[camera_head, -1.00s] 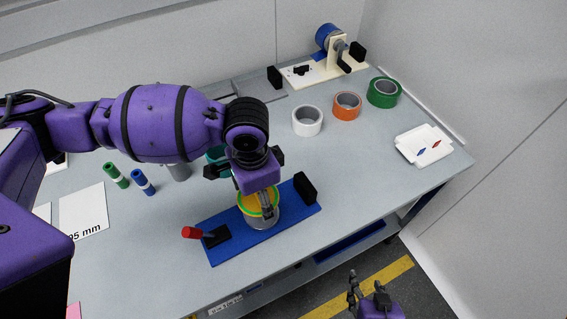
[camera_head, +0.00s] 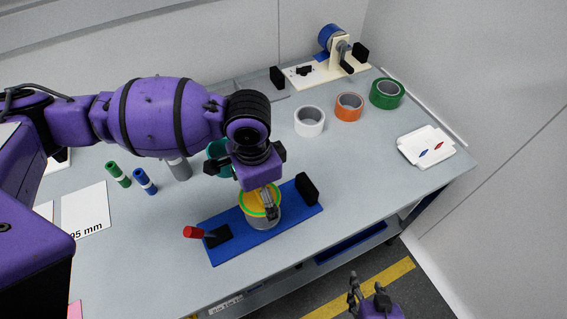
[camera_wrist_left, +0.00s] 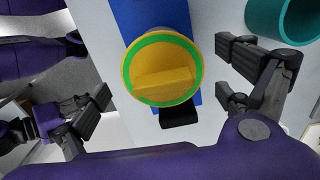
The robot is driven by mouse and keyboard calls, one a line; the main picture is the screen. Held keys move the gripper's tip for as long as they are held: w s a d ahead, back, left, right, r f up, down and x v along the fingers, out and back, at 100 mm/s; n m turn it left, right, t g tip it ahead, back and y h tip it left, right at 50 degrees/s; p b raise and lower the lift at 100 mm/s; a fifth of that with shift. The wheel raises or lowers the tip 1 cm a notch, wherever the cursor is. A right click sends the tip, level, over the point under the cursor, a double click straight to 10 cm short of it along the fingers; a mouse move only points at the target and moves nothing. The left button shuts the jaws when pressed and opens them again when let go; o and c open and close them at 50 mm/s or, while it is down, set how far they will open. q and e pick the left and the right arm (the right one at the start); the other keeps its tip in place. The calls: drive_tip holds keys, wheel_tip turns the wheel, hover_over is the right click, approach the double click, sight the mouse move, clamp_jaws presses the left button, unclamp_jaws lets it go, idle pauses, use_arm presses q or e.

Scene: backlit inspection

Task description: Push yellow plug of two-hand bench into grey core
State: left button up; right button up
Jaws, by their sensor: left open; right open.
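The yellow plug (camera_head: 254,199), with a green ring around it, sits at the top of the grey core (camera_head: 267,219) on the blue base of the two-hand bench (camera_head: 230,245). How deep it sits is hard to tell. In the left wrist view the plug (camera_wrist_left: 162,70) shows its round face and a raised yellow bar. My left gripper (camera_head: 262,203) is open over the plug, its fingers apart on either side; the wrist partly hides the plug from the head camera. My right gripper (camera_head: 367,291) is open and empty, low beyond the table's front edge.
Tape rolls (camera_head: 348,107) and a white tray (camera_head: 426,147) lie to the right. The table's right front is clear.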

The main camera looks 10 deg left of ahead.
use_arm(q)
wheel_tip(320, 180, up, 10)
drive_tip(key=shift+r, duration=0.25)
idle(0.7)
